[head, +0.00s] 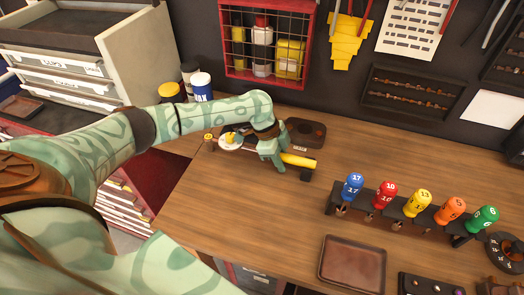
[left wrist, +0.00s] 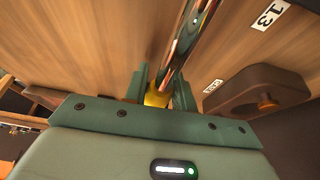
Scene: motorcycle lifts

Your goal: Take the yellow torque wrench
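The yellow torque wrench (head: 299,160) is at the left-middle of the bench in the head view. Its yellow handle sticks out to the right of my left gripper (head: 276,153). In the left wrist view, a yellow part of the wrench (left wrist: 157,97) fills the narrow gap between the fingers of the left gripper (left wrist: 162,88), which looks shut on it. A shiny bar runs up from there to the top edge. I cannot tell whether the wrench is off the bench. My right gripper is not in view.
A rack (head: 392,208) of numbered, coloured-handled tools stands to the right. A brown tray (head: 353,262) lies at the front. Bench between gripper and tray is clear.

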